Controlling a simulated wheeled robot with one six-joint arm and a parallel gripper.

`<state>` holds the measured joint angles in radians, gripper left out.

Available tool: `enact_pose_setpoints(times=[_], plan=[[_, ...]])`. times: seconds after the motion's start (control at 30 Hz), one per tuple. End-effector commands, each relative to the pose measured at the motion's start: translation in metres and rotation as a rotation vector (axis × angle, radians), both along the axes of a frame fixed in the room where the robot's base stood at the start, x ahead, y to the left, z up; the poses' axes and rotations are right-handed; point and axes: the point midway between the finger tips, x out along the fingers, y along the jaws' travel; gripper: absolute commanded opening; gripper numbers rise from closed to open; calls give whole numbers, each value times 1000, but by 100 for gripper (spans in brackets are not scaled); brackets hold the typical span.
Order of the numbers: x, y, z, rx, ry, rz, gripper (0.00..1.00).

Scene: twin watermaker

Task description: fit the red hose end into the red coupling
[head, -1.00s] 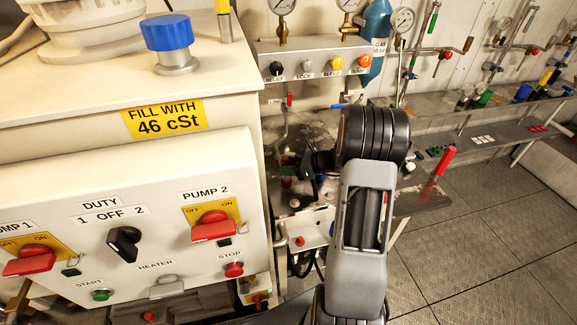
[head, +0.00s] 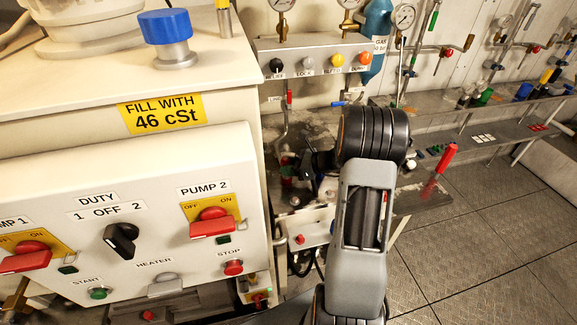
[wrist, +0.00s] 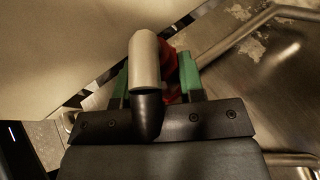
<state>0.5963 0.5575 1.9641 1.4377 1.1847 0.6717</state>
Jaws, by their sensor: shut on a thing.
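In the wrist view, my gripper (wrist: 154,82) has green fingers, shut with a red part (wrist: 170,62) between them, which appears to be the red hose end. A pale cylinder (wrist: 145,62) with a black bent lower end stands in front and hides much of the red part and the grip. In the head view, my gripper (head: 312,165) is small, dark and largely hidden by my own arm, beside the cluttered metal bench behind the cabinet. I cannot pick out the red coupling for certain in either view.
A cream cabinet (head: 85,115) with a pump switch panel (head: 150,215) stands close on the left. A gauge manifold (head: 315,60) is behind my arm. A red-handled lever (head: 447,158) stands to the right. In the wrist view, metal pipes (wrist: 240,35) run at right. Open floor (head: 490,240) lies right.

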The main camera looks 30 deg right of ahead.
Motion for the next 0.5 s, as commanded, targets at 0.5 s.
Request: enact_pose_setpoints(times=[0.5], plan=[[0, 0, -15, 0, 1, 0, 8]])
